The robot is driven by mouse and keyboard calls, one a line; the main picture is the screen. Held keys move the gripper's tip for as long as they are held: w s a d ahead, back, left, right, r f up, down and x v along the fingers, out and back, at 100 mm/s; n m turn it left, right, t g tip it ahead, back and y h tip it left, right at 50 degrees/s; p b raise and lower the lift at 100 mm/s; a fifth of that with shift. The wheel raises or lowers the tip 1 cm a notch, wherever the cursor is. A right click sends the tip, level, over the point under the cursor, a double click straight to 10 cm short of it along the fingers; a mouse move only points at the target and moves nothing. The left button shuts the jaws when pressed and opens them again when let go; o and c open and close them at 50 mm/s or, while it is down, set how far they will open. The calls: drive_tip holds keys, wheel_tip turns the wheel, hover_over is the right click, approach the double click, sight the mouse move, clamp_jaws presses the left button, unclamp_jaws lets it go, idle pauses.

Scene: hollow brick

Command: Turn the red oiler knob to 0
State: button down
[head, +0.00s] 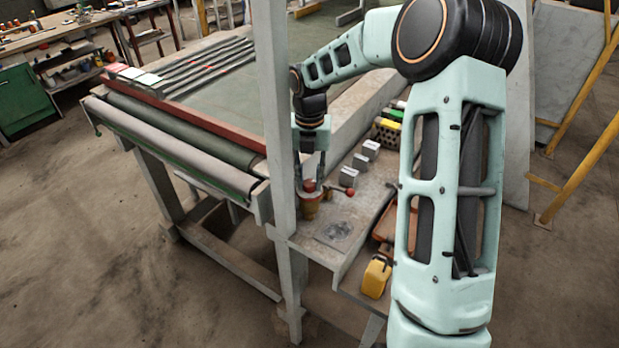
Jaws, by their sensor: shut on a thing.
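The oiler (310,207) is a small brass-orange body standing on the bench near a grey post. A red knob (309,187) sits on its top. A short dark lever with a red ball end (349,192) points to the right from it. My gripper (311,181) comes down from above and is shut on the red knob, with its fingers around it. The fingers partly hide the knob, and the post stands close at their left. Any number marks on the oiler are too small to read.
The grey post (272,110) rises just left of the oiler. A yellow container (376,277) sits lower, at the front. A flat grey plate (338,234) lies in front of the oiler.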

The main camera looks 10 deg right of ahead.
sight(310, 183)
drive_tip(key=c, duration=1.6)
unclamp_jaws()
wheel_tip(310, 183, up, 12)
